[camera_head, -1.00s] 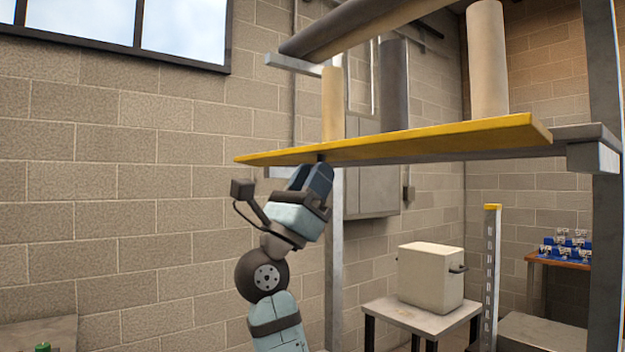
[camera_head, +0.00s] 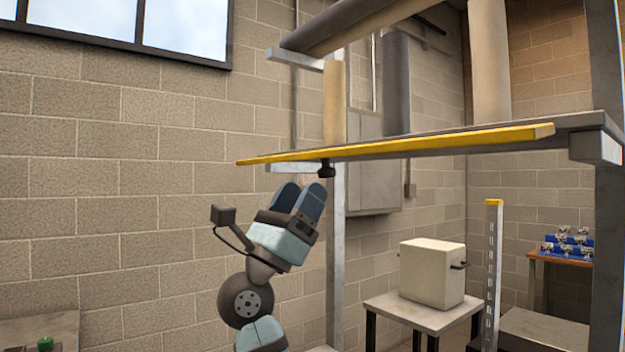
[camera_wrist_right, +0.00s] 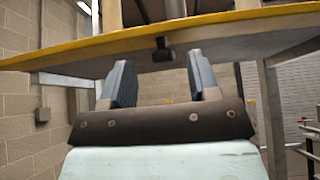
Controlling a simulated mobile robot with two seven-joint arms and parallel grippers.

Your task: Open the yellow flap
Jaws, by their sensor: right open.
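The yellow flap (camera_head: 430,143) is a long flat panel with a yellow edge, lying nearly level along the front of the raised shelf. A small dark knob (camera_head: 326,169) hangs under it near its left part. The flap also spans the top of the right wrist view (camera_wrist_right: 100,47), with the knob (camera_wrist_right: 162,50) under it. My right gripper (camera_head: 301,188) is below and left of the knob, pointing up, open and empty, apart from flap and knob. In the right wrist view its two fingers (camera_wrist_right: 158,80) stand apart, with the knob above the gap. My left gripper is not in view.
A grey post (camera_head: 337,240) stands right of my right gripper. A beige box (camera_head: 432,275) sits on a small table (camera_head: 405,317). Large pipes (camera_head: 491,60) rise above the shelf. The space left of my arm, before the block wall, is free.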

